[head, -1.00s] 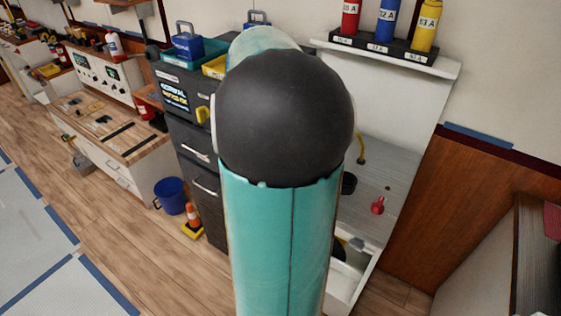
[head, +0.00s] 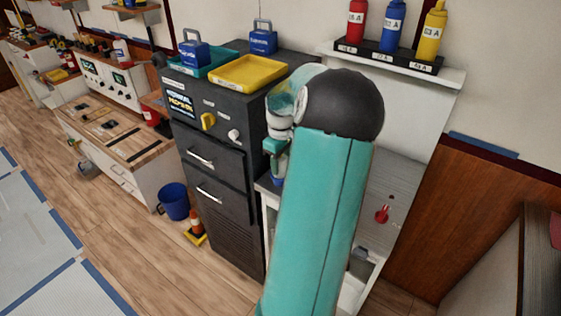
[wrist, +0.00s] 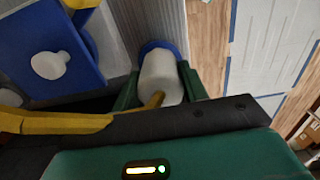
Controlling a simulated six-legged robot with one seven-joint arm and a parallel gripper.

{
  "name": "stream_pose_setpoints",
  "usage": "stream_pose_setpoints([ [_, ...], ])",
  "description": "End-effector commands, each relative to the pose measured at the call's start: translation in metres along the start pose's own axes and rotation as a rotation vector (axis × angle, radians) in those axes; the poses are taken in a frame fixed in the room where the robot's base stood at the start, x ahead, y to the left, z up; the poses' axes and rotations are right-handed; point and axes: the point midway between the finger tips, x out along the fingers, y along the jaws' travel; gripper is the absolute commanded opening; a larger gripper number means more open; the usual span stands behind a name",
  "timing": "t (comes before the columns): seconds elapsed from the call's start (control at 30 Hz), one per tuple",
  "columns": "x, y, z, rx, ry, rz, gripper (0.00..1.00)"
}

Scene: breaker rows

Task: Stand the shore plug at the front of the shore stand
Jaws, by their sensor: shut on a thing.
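My gripper (wrist: 160,92) is shut on a white cylinder with a blue collar, which looks like the shore plug (wrist: 160,72). A yellow bar crosses in front of it in the wrist view. In the head view my gripper (head: 276,150) is beside the dark cabinet, with the plug's blue end (head: 278,181) pointing down over the grey counter. A blue block with a white round knob (wrist: 50,65) is left of the plug in the wrist view, apart from it; I cannot tell if it is the shore stand. My arm hides much of the counter.
The dark cabinet (head: 228,150) carries a yellow tray (head: 250,72) and blue padlock-like blocks. A red piece (head: 382,214) lies on the counter's right part. Bottles stand on a shelf (head: 400,68) above. A blue bucket (head: 173,201) and a small cone (head: 195,226) are on the floor.

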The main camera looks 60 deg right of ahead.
Motion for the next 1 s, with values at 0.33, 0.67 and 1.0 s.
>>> stream_pose_setpoints([
  [0.33, 0.003, 0.0, 0.0, 0.001, 0.0, 0.001, 0.49],
  [0.67, 0.002, 0.0, 0.0, 0.001, 0.0, 0.001, 0.65],
  [1.0, -0.036, 0.001, 0.0, 0.001, 0.002, 0.005, 0.65],
])
